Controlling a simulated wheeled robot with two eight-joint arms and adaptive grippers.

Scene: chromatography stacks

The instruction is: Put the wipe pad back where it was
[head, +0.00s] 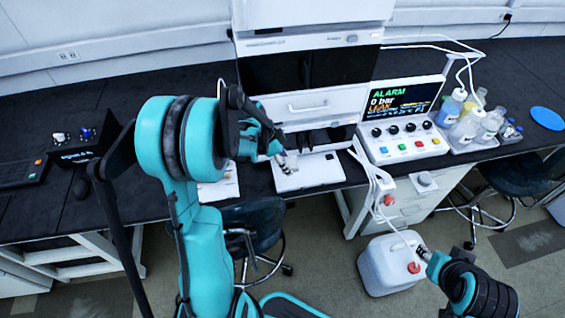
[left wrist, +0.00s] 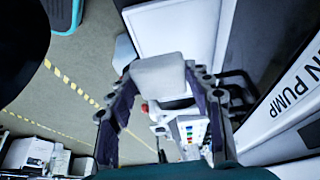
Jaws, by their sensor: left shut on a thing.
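The wipe pad (left wrist: 160,76) is a pale grey-white block between the fingers of my left gripper (left wrist: 158,98) in the left wrist view. My left gripper is shut on it. In the head view my left gripper (head: 282,154) is at the front of the chromatography stack (head: 325,103), over a white tray (head: 318,172) on the bench. The pad shows there only as a small pale patch, and I cannot tell its clearance above the tray. My right gripper (head: 424,252) is low at the right, near a white canister (head: 385,268); its fingers are too small to read.
A control box (head: 404,120) showing an ALARM and LEAK screen stands right of the stack. Bottles (head: 468,127) sit in a tray beside it. A white cable hangs over the bench's front edge. Stools (head: 255,215) stand below.

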